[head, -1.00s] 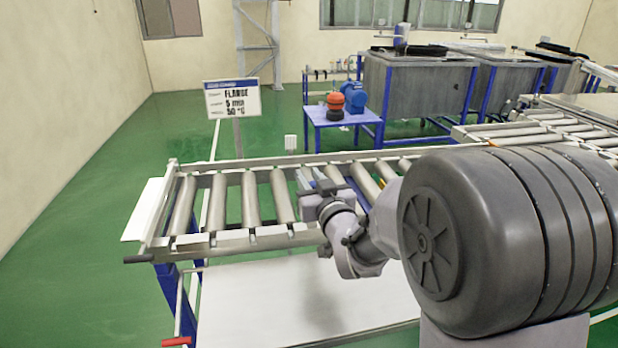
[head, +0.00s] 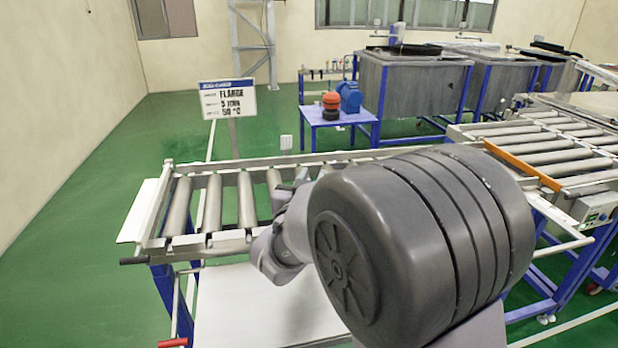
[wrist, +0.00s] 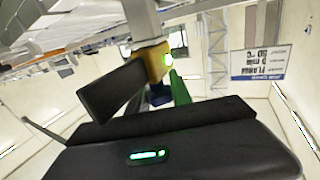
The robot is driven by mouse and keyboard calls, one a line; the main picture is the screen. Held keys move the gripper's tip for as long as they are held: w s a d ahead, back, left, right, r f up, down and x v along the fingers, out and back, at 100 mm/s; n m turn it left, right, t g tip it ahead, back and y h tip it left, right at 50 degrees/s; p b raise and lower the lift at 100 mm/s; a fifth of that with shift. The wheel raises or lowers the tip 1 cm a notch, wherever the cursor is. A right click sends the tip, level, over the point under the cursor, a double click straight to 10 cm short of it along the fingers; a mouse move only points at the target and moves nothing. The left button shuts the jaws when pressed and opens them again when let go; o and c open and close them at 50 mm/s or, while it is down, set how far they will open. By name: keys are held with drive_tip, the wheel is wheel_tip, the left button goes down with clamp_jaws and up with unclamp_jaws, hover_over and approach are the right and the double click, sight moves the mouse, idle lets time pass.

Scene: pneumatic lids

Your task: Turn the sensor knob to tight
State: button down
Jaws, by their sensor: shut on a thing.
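In the wrist view a small yellow sensor body (wrist: 154,62) with a lit green spot hangs beside a grey metal bar. My gripper (wrist: 150,76) is up against it, with a dark finger at its lower left. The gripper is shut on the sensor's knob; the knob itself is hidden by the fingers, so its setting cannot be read. In the head view my gripper (head: 290,188) is over the near roller conveyor (head: 200,243), mostly behind my own arm, and the sensor is not visible there.
A sign (head: 228,98) stands behind the conveyor. A blue table (head: 333,118) with red and blue parts and several grey tanks (head: 415,88) are further back. An orange bar (head: 525,165) crosses the right conveyor, near a small control box (head: 596,208). Green floor at left is clear.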

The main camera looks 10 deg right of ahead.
drive_tip(key=shift+s+d+r+m+g+h+p, duration=0.1)
drive_tip(key=shift+s+d+m+g+h+p, duration=0.2)
drive_tip(key=shift+m+g+h+p, duration=1.3)
drive_tip(key=shift+s+d+r+m+g+h+p, duration=0.1)
drive_tip(key=shift+s+d+m+g+h+p, duration=0.4)
drive_tip(key=shift+m+g+h, duration=1.85)
drive_tip(key=shift+s+m+g+h+p, duration=0.2)
drive_tip(key=shift+m+g+h+p, duration=1)
drive_tip(key=shift+g, duration=1.45)
drive_tip(key=shift+s+m+g, duration=0.1)
drive_tip(key=shift+m+g, duration=0.2)
drive_tip(key=shift+m, duration=0.25)
drive_tip(key=c, duration=1.1)
unclamp_jaws()
drive_tip(key=shift+d+f+y, duration=0.1)
drive_tip(key=shift+d+y, duration=0.05)
drive_tip(key=shift+y, duration=0.1)
drive_tip(key=shift+c, duration=0.2)
